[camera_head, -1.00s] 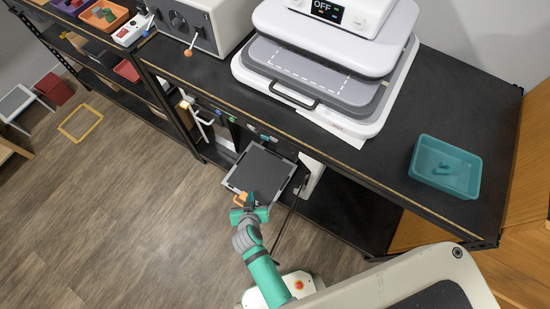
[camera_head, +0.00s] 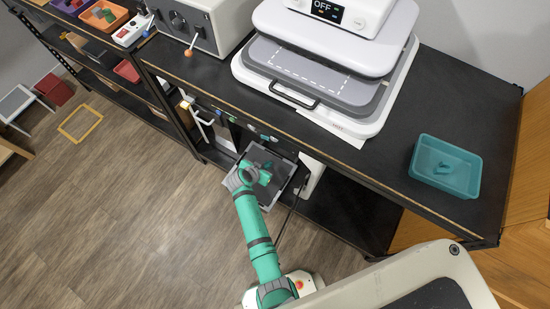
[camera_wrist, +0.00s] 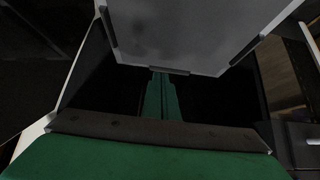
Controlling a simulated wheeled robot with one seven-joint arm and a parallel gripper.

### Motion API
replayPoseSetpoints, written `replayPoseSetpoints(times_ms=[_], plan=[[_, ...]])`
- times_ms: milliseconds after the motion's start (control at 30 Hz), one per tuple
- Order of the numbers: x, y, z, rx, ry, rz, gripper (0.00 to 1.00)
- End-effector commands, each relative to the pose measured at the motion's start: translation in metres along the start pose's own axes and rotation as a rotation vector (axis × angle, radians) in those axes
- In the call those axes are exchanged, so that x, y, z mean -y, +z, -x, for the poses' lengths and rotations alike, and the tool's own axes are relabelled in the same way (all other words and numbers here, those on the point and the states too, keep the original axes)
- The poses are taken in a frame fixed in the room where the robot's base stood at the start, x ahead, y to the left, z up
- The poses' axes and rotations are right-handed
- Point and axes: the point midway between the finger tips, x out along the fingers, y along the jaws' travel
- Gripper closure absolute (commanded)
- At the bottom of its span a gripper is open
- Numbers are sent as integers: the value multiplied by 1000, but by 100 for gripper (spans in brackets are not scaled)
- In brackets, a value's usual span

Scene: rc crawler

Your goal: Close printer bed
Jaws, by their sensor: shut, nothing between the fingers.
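The printer bed (camera_head: 283,187), a dark square plate with a light grey rim, sticks out below the counter in the head view. In the wrist view a grey plate with a pale edge (camera_wrist: 190,35), probably the bed, fills the upper middle. My gripper (camera_head: 265,177) is over the bed in the head view, with its wrist covering the bed's left side. In the wrist view its green fingers (camera_wrist: 161,82) are together and empty, their tips at the plate's near edge. Whether they touch it is unclear. Most of the printer is hidden under the counter.
The dark counter (camera_head: 400,112) overhangs the bed and holds a heat press (camera_head: 390,80), a grey box machine (camera_head: 200,25) and a teal bin (camera_head: 445,167). A white panel (camera_head: 311,176) stands right of the bed. The wooden floor (camera_head: 130,220) to the left is open.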

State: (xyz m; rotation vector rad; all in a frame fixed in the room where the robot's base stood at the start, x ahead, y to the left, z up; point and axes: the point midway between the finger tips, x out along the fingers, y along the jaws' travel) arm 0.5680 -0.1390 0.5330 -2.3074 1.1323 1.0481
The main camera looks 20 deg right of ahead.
Motion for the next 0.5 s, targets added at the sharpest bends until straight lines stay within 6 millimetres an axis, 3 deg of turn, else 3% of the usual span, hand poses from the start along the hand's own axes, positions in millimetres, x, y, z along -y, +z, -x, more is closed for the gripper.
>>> replayPoseSetpoints(times_ms=[200,500], plan=[[1,0,-37,1,0,0,100],[2,-11,-74,1,-2,0,100]])
